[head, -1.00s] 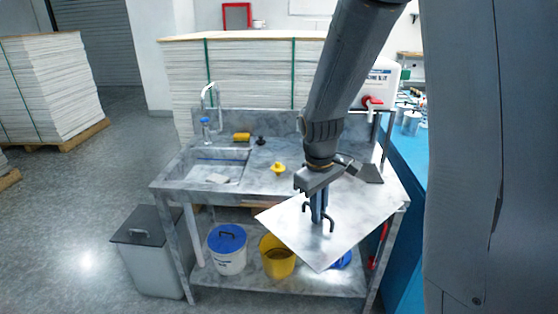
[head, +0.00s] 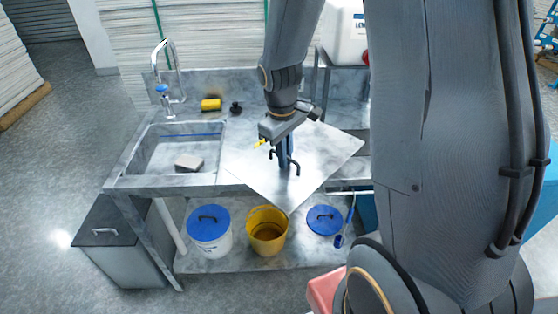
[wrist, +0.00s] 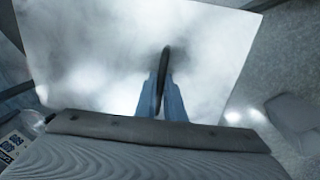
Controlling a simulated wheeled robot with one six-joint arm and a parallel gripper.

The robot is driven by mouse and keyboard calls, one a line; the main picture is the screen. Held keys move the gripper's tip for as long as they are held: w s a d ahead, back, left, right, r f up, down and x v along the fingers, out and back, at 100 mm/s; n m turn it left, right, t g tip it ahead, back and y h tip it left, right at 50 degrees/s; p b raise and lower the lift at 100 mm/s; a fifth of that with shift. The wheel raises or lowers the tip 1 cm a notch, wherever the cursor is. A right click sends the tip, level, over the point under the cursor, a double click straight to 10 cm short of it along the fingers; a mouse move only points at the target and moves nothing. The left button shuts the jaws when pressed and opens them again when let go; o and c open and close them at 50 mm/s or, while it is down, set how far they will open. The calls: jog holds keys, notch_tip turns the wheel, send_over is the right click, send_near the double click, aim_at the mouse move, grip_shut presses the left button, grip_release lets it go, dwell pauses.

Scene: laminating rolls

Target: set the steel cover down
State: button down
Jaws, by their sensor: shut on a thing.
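The steel cover (head: 322,152) is a flat, shiny square plate with dark handles on it. It is in the middle of the head view, over the right part of the steel sink bench (head: 230,188), with one corner past the bench's front edge. My gripper (head: 285,165) is shut on a dark handle of the cover from above. In the wrist view the cover (wrist: 100,60) fills most of the picture, with the handle (wrist: 163,75) between my fingers. I cannot tell whether the cover touches the bench top.
The sink basin (head: 175,150) holds a grey block (head: 188,162). A yellow roll (head: 211,104) and a small black object (head: 236,108) sit behind. The lower shelf holds a white bucket with a blue lid (head: 209,229), a yellow bucket (head: 267,232) and a blue lid (head: 324,219). A grey bin (head: 108,235) stands left.

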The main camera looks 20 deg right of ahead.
aim_at(285, 175)
jog(key=shift+d+f+p, duration=0.1)
jog(key=shift+f+p, duration=0.6)
jog(key=shift+f, duration=2.8)
jog(key=c, duration=1.8)
grip_release()
jog(key=shift+c, duration=0.2)
jog(key=shift+r, duration=0.1)
